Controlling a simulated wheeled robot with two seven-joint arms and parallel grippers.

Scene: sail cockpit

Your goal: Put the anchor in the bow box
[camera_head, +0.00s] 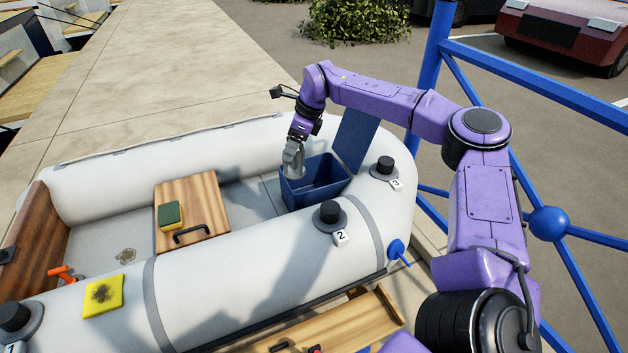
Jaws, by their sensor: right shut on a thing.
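The bow box (324,191) is a blue open-topped box in the bow end of the grey inflatable boat. Its blue lid (358,139) stands raised at its far right side. My right gripper (293,165) points down at the box's left far corner. It is shut on a grey thing that I take to be the anchor; gripper and anchor are hard to tell apart at this size. I cannot tell whether the anchor is inside the rim or just above it. The inside of the box is partly hidden. My left gripper is out of view.
A wooden seat (205,195) with a green-and-yellow sponge (170,215) lies left of the box. Black fittings (330,212) stand on the near tube, with a stained yellow cloth (103,296). A blue railing (548,222) runs at right. The boat floor between seat and box is clear.

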